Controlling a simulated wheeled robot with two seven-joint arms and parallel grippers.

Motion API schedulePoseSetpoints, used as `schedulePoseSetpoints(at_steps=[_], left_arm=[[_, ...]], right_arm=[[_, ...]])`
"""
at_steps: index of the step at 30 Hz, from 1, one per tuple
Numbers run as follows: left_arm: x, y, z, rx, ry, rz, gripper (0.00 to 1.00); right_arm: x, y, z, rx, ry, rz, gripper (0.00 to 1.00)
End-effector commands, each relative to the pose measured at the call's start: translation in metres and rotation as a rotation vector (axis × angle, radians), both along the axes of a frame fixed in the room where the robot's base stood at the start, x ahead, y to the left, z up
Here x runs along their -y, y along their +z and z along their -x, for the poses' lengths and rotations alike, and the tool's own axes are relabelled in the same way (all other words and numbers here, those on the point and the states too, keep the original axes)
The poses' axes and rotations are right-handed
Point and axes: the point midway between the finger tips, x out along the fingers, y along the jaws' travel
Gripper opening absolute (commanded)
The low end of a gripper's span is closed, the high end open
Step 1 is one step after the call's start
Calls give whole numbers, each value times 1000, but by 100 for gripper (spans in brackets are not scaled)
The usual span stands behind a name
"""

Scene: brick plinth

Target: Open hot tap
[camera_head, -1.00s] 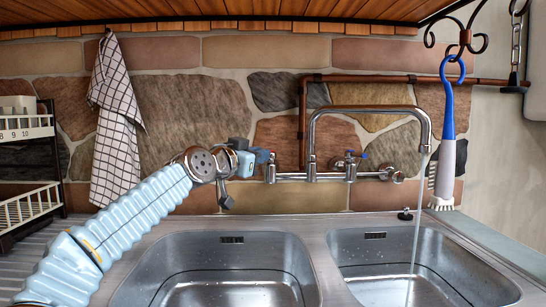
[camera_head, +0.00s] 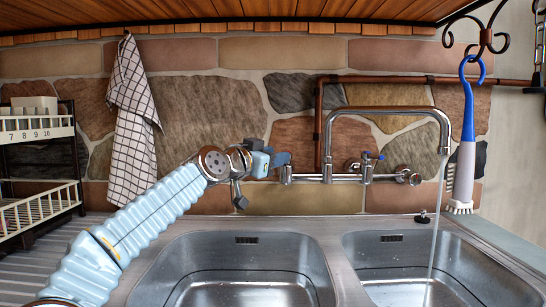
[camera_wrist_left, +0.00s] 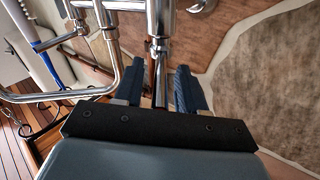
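The chrome wall tap (camera_head: 327,160) has a long arched spout with water (camera_head: 436,235) running into the right basin. My left gripper (camera_head: 284,158) is at the left end of the tap's chrome body. In the left wrist view, its two dark-blue fingers (camera_wrist_left: 161,88) stand apart, one on each side of a thin chrome stem (camera_wrist_left: 160,72), with gaps visible. The left-hand handle is mostly hidden behind the gripper in the head view. My right gripper is not in view.
A blue-and-white brush (camera_head: 465,150) hangs at the right from an iron hook. A checked towel (camera_head: 132,120) hangs at the left beside a dish rack (camera_head: 38,200). The left basin (camera_head: 240,270) is below my left arm. A wooden shelf (camera_head: 230,15) is overhead.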

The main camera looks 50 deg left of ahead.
Motion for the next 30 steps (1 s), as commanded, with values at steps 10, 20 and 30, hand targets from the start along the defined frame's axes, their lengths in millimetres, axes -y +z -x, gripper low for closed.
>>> schedulePoseSetpoints(at_steps=[10, 20, 30], left_arm=[[4, -3, 35, 3, 4, 1, 40], [13, -1, 73, 0, 0, 0, 40], [13, 0, 74, 0, 0, 0, 40]], right_arm=[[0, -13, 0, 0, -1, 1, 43], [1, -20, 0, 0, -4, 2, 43], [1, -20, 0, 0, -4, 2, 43]])
